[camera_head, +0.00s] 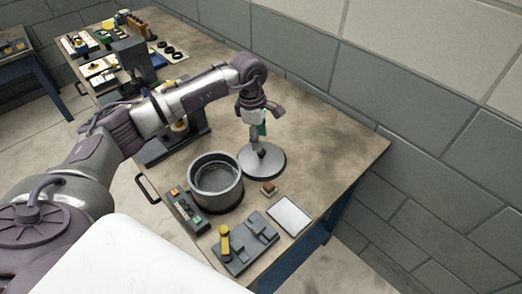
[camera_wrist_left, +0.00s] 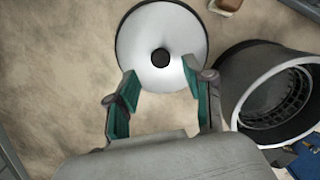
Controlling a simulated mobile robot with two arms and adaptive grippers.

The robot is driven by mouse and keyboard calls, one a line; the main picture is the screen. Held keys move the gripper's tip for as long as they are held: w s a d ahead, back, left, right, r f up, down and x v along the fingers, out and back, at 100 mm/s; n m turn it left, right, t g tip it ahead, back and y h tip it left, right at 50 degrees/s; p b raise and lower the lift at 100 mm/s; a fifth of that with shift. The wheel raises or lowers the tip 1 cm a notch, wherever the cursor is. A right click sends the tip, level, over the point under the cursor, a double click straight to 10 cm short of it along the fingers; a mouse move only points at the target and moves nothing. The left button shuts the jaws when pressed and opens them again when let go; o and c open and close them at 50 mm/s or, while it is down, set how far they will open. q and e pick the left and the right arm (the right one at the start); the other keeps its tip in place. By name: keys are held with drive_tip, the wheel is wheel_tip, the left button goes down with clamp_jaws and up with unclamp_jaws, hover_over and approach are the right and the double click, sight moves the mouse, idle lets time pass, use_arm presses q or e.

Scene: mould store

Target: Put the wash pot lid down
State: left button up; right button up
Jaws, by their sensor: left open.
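The wash pot lid (camera_head: 264,163) is a round pale grey disc with a dark rim and a black centre knob, lying flat on the bench beside the pot. It also shows in the left wrist view (camera_wrist_left: 160,25). The wash pot (camera_head: 215,190), a dark open cylinder with a metal rim, stands to its left; in the left wrist view the pot (camera_wrist_left: 245,80) is at the right, uncovered. My left gripper (camera_head: 261,134) points down over the lid; in the left wrist view its green-padded fingers (camera_wrist_left: 160,68) are apart near the knob, with nothing held. My right gripper is not in view.
In front of the pot are a button box (camera_head: 184,212), a grey fixture with a yellow handle (camera_head: 258,232), a white-topped plate (camera_head: 289,216) and a small brown block (camera_head: 268,188). The bench (camera_head: 335,150) is bare to the lid's right, up to the block wall (camera_head: 400,100).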

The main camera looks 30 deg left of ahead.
use_arm(q)
wheel_tip(320, 180, up, 6)
drive_tip(key=b, duration=0.1)
drive_tip(key=shift+s+a, duration=0.15)
drive_tip(key=shift+a, duration=0.2)
